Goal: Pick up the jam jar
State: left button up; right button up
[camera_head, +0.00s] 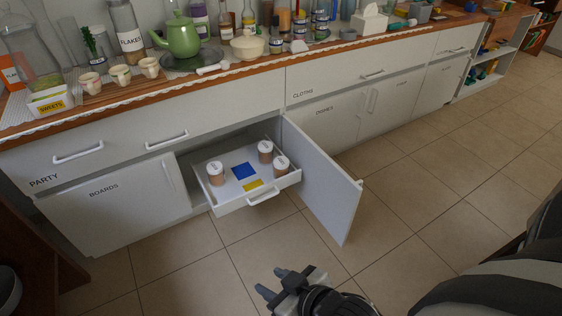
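Three brown jars with white lids stand in a white pull-out drawer (226,207) inside the open lower cabinet. One jar (216,175) is at the left, one (265,153) at the back right and one (281,168) at the front right. Their labels are too small to read, so I cannot tell which, if any, is the jam jar. My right gripper (272,282) is over the floor at the bottom centre, its two fingers apart and nothing between them. It is apart from the drawer and the jars. My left gripper is not in view.
An open cabinet door (322,182) juts out right of the drawer. Blue (243,171) and yellow (252,185) patches lie between the jars. The counter above holds a green teapot (181,38), cups, bottles and small jars. The tiled floor (420,190) at right is clear.

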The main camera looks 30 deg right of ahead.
aim_at(281, 166)
jog(key=z, duration=0.25)
jog(key=k, duration=0.45)
jog(key=z, duration=0.8)
jog(key=i, duration=1.05)
jog(key=u, duration=0.9)
